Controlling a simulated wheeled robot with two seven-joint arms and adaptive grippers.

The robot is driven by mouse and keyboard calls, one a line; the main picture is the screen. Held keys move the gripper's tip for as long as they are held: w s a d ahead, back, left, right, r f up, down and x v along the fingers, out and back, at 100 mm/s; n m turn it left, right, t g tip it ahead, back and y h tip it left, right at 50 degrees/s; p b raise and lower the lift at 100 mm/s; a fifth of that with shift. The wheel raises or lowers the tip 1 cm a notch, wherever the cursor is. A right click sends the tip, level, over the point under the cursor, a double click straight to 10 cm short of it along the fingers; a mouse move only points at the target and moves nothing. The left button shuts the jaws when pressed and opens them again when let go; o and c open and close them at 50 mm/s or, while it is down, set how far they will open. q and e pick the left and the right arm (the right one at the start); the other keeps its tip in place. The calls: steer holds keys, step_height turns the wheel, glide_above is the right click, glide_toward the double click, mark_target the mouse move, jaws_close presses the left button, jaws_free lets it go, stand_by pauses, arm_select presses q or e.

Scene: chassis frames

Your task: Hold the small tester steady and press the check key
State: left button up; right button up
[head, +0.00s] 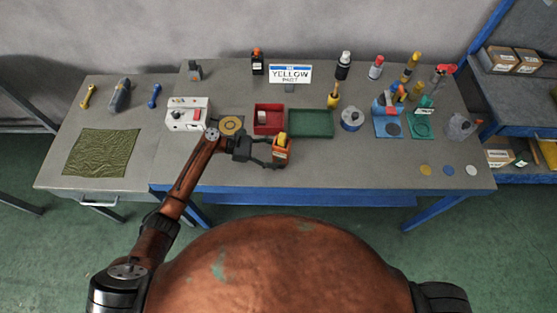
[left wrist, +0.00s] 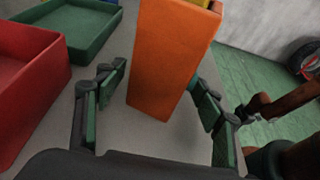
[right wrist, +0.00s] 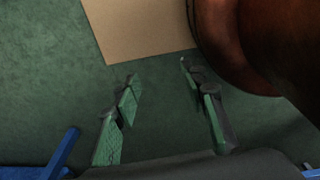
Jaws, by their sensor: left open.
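The small tester (head: 282,153) is an orange block with a yellow upper part, standing near the front edge of the table. My left gripper (head: 268,151) reaches it from the left with its fingers spread. In the left wrist view the tester's orange body (left wrist: 165,60) stands upright between the two open fingers, with visible gaps near their bases. I cannot tell whether the fingertips touch it. The check key cannot be made out. My right gripper (right wrist: 160,72) is open and empty over the green floor in the right wrist view; it is out of the head view.
A red tray (head: 268,131) and a green tray (head: 311,136) lie just behind the tester. Bottles and tools line the back and right.

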arm_select(q)
steer(key=shift+c, duration=0.6)
steer(key=c, duration=0.8)
steer(key=shift+c, duration=0.2)
arm_select(e)
steer(key=shift+s, duration=0.6)
steer(key=shift+c, duration=0.2)
jaws_close()
stand_by(1.0)
